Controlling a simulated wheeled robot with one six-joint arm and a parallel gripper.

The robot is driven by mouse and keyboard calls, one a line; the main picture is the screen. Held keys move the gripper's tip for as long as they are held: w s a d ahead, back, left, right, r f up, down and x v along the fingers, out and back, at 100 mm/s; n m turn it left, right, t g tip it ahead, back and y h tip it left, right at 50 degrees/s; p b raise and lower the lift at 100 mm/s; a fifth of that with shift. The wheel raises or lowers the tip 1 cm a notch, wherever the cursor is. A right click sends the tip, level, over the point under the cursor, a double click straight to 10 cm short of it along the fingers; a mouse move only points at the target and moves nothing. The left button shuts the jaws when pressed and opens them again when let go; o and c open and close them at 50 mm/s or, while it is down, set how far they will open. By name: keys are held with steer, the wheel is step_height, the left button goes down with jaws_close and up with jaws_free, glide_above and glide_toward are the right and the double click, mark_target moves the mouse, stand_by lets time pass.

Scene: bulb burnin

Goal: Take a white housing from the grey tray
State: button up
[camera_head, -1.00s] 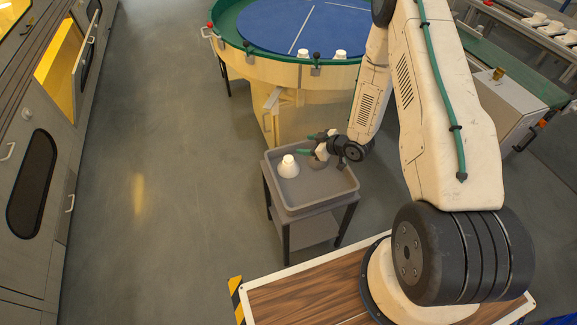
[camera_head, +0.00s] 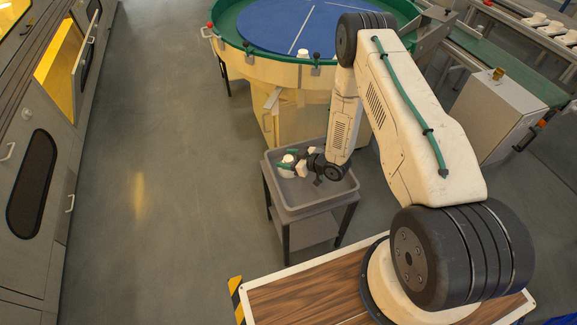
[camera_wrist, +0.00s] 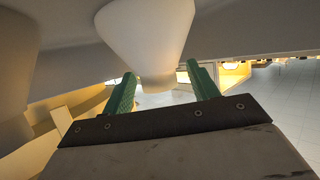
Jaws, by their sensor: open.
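A white housing (camera_head: 286,162) stands in the grey tray (camera_head: 307,208) on a small stand. It also shows in the wrist view as a white cone (camera_wrist: 146,40), its narrow end between the green fingertips. My gripper (camera_head: 288,159) is at the housing in the head view, partly covering it. In the wrist view my gripper (camera_wrist: 163,88) has its two green fingers apart, one on each side of the housing's narrow end. I cannot tell whether they touch it.
A round table with a blue top (camera_head: 285,25) and green rim stands behind the tray, with a white housing (camera_head: 303,55) at its edge. A grey cabinet (camera_head: 497,112) is on the right. Floor left of the tray is clear.

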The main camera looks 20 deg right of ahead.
steer(key=c, duration=1.1)
steer(key=shift+o, duration=0.2)
